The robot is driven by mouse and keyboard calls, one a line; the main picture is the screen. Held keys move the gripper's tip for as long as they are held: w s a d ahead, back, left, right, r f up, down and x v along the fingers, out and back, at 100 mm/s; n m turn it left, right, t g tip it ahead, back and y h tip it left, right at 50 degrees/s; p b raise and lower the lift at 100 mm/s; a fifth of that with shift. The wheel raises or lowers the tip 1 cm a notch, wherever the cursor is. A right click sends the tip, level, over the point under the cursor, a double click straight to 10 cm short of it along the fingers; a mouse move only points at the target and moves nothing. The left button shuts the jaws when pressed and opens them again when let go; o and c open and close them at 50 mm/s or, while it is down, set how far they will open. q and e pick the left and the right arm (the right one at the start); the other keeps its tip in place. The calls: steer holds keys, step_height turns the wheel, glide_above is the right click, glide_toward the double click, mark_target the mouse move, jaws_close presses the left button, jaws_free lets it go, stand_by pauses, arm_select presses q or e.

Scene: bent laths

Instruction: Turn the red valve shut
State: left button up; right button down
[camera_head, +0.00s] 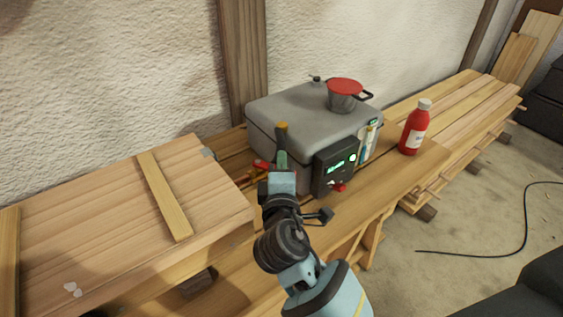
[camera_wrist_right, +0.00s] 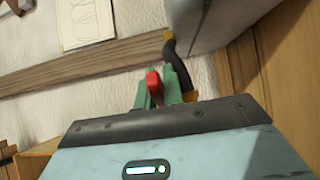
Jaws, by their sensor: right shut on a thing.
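The red valve (camera_wrist_right: 153,88) shows in the wrist view as a red handle between the green fingers of my right gripper (camera_wrist_right: 160,85). The fingers are shut on it. In the head view my right gripper (camera_head: 281,162) is at the left front of a grey steam box (camera_head: 285,113), and a red part (camera_head: 262,165) shows just left of the fingers. The gripper hides much of the valve, so its exact angle is hard to tell. My left gripper is not in view.
A dark control box (camera_head: 334,165) with green display and a red knob (camera_head: 340,187) is on the box's front. A red-lidded pot (camera_head: 344,98) stands on top. A red bottle (camera_head: 414,128) stands on the bench to the right. A wooden panel (camera_head: 110,220) lies left. A black hose (camera_wrist_right: 169,48) curves beside the fingers.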

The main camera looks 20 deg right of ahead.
steer(key=shift+s, duration=0.1)
stand_by(0.3)
steer(key=c, duration=1.5)
jaws_free()
